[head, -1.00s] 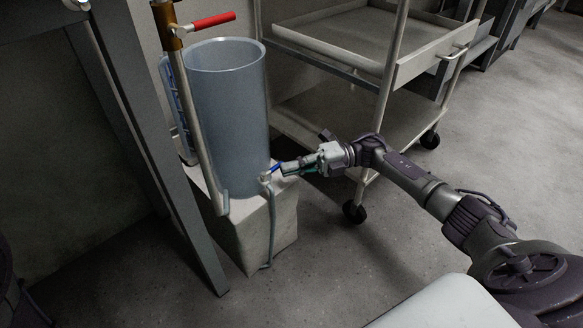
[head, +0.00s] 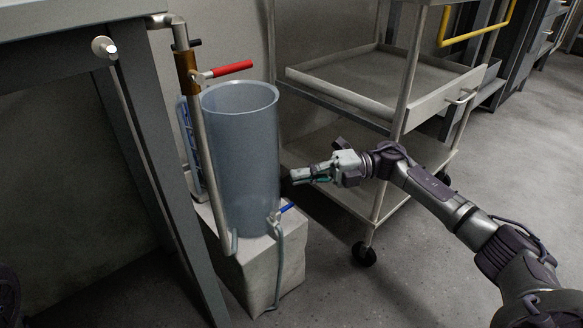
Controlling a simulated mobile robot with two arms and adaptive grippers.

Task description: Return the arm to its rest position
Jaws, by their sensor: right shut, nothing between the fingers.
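My right arm reaches in from the lower right. Its gripper (head: 303,175) is shut and empty, in front of the cart's lower part and to the right of the tall translucent container (head: 240,150). It is apart from the small tap with a blue handle (head: 287,208) near the container's base. A thin hose (head: 279,265) hangs from that tap. My left gripper does not show.
The container stands on a pale block (head: 258,267). A pipe with a red-handled valve (head: 232,68) runs beside it. A wheeled cart (head: 420,109) stands behind my right arm. A table (head: 55,20) is at the left. Open floor (head: 420,285) lies below the arm.

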